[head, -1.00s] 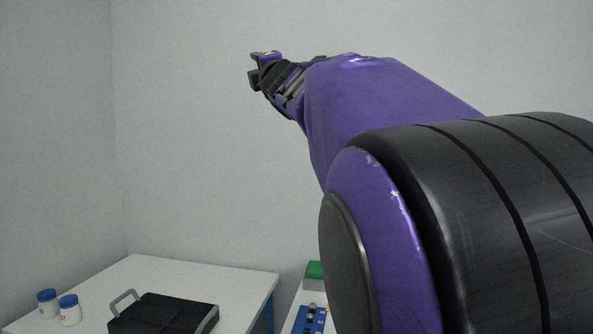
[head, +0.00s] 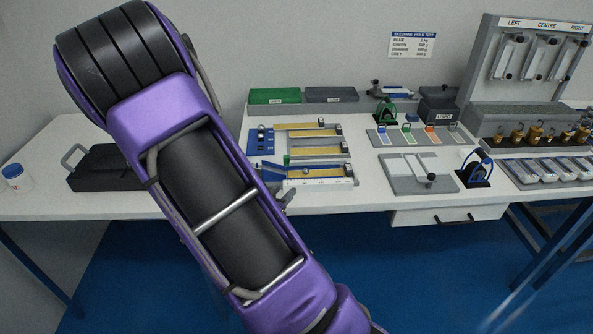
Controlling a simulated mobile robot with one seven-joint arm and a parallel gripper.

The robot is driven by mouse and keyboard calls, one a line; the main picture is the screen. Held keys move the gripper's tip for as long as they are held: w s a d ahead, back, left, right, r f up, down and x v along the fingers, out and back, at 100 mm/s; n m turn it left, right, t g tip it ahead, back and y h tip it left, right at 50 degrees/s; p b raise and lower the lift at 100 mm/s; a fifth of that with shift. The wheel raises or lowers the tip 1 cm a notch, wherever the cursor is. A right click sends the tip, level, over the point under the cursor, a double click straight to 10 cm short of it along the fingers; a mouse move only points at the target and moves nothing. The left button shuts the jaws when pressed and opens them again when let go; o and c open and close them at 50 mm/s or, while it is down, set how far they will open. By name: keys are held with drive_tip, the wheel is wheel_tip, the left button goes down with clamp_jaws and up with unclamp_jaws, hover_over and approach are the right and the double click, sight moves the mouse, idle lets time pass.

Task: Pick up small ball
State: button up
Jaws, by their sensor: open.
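I cannot make out a small ball in the head view; at this distance it is too small to tell, or it is hidden. My purple and black arm fills the left and lower middle of the view and hides part of the table. Dark grey tips of my gripper (head: 284,197) show past the right edge of my arm, by the table's front edge. The rest of the gripper is hidden behind the arm. It is open, and I see nothing held in it.
The white table (head: 370,205) carries a yellow-railed rig (head: 312,150), a grey plate with coloured tiles (head: 410,135), another grey plate (head: 405,178), a black-and-blue device (head: 477,168), a black case (head: 105,168) and a white jar (head: 17,178). A hanging rack (head: 530,60) stands right.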

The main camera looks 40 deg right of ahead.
sight(305, 172)
drive_tip(key=b+x, duration=0.1)
drive_tip(key=x, duration=1.6)
drive_tip(key=shift+d+f, duration=0.1)
drive_tip(key=shift+f, duration=0.05)
clamp_jaws()
